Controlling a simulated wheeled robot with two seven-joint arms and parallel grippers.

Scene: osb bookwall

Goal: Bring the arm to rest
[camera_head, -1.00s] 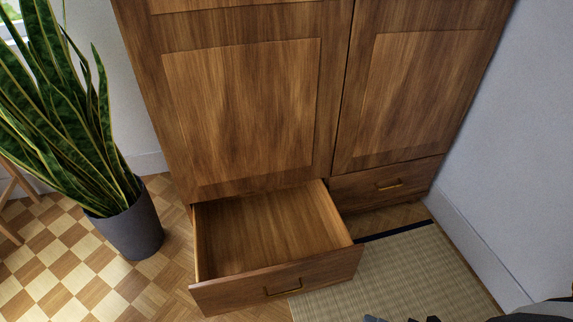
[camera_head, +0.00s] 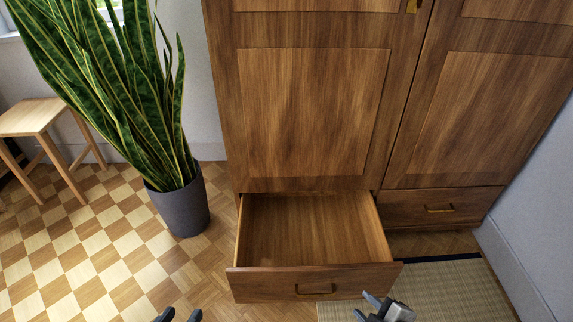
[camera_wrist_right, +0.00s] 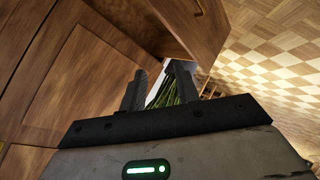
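My right gripper (camera_head: 366,307) is at the bottom edge of the head view, in front of the open drawer's right side. Its two fingers (camera_wrist_right: 171,90) stand apart with nothing between them in the right wrist view. My left gripper (camera_head: 179,316) only just shows at the bottom edge, left of the drawer. Its two fingertips are apart and nothing shows between them; the rest of that arm is out of frame. The lower left drawer (camera_head: 315,283) of the wooden wardrobe (camera_head: 312,110) is pulled out and empty. Neither gripper appears to touch its handle (camera_head: 314,289).
The lower right drawer (camera_head: 440,207) is shut. A snake plant in a grey pot (camera_head: 181,203) stands left of the wardrobe, with a wooden stool (camera_head: 32,117) further left. A woven mat (camera_head: 440,290) lies at the right, beside the wall. The checkered floor (camera_head: 100,250) is open at the left.

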